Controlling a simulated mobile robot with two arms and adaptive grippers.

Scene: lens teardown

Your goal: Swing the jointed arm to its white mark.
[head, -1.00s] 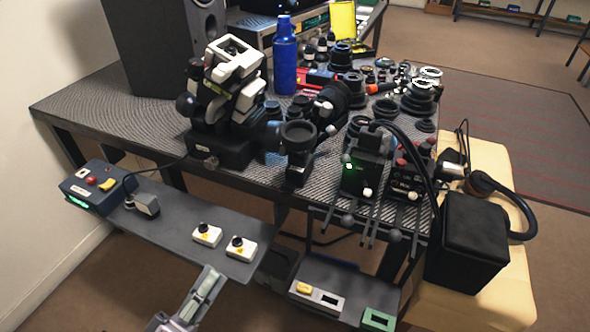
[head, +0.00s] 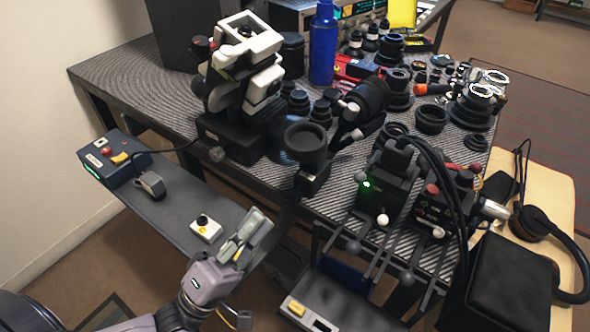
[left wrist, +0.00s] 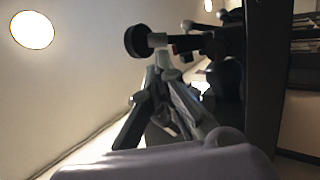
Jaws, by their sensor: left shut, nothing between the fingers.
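What I take for the jointed arm (head: 309,165) stands at the table's front edge, with a round black head like a loupe and dark links behind it. I cannot make out its white mark. My left gripper (head: 257,222) is shut and empty, pointing up over the lower shelf, left of and below that arm in the head view. In the left wrist view the closed fingertips (left wrist: 161,66) stand in front of a round black knob (left wrist: 136,41) on a dark part. I cannot tell whether they touch it. My right gripper is not in view.
A black-and-white microscope-like device (head: 240,85) stands behind the shelf (head: 175,205). Rods with ball ends (head: 352,247) stick out at the table front. Lens parts crowd the table.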

